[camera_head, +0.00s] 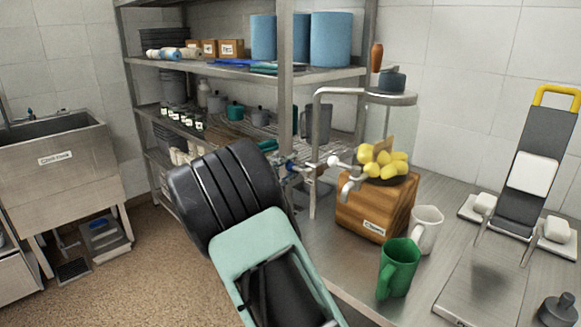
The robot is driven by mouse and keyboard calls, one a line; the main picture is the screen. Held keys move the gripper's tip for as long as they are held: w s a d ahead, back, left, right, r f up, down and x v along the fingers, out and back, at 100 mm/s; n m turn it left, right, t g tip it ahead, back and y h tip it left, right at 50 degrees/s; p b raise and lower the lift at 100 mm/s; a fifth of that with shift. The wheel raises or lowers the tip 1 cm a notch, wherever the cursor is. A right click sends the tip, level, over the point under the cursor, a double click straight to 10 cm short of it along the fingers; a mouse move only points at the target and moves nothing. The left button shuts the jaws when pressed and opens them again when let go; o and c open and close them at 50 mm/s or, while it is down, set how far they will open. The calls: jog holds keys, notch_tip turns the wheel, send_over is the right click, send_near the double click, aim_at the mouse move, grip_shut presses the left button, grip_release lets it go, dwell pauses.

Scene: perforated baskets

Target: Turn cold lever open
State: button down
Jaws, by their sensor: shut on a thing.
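A metal tap with a tall bent pipe (316,135) stands at the left end of the steel counter. A blue-marked fitting (289,164) sits at its left side, close to the dark end of my arm. I cannot tell from this view how far its lever is turned. A silver lever-like part (350,184) sticks out on the right side, in front of the wooden block. My black and teal arm fills the lower middle. My gripper does not show; the dark arm end hides that area, so any contact with the cold lever cannot be seen.
A grey and yellow slicer-like device (531,165) is far right. Loaded shelves (336,75) stand behind.

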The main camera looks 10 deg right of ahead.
jog(key=shift+r, duration=0.15)
jog(key=n+p, duration=0.1)
jog(key=f+n+p, duration=0.1)
jog(key=n+p, duration=0.1)
jog(key=n, duration=0.1)
jog(key=shift+s+d+f+g+p, duration=0.15)
jog(key=shift+f+g+p, duration=0.1)
jog(key=shift+g+p, duration=0.15)
jog(key=shift+s+d+f+n+g+p, duration=0.25)
jog(key=shift+f+n+p, duration=0.3)
jog(key=shift+n+p, duration=0.5)
jog(key=shift+s+d+f+n+g+p, duration=0.1)
jog(key=shift+s+f+n+g+p, duration=0.1)
jog(key=shift+f+n+p, duration=0.6)
jog(key=shift+r+n, duration=0.25)
jog(key=c, duration=1.8)
grip_release()
jog(key=shift+c, duration=0.2)
jog(key=shift+o, duration=0.6)
jog(key=shift+s+f, duration=0.1)
jog(key=shift+f, duration=0.15)
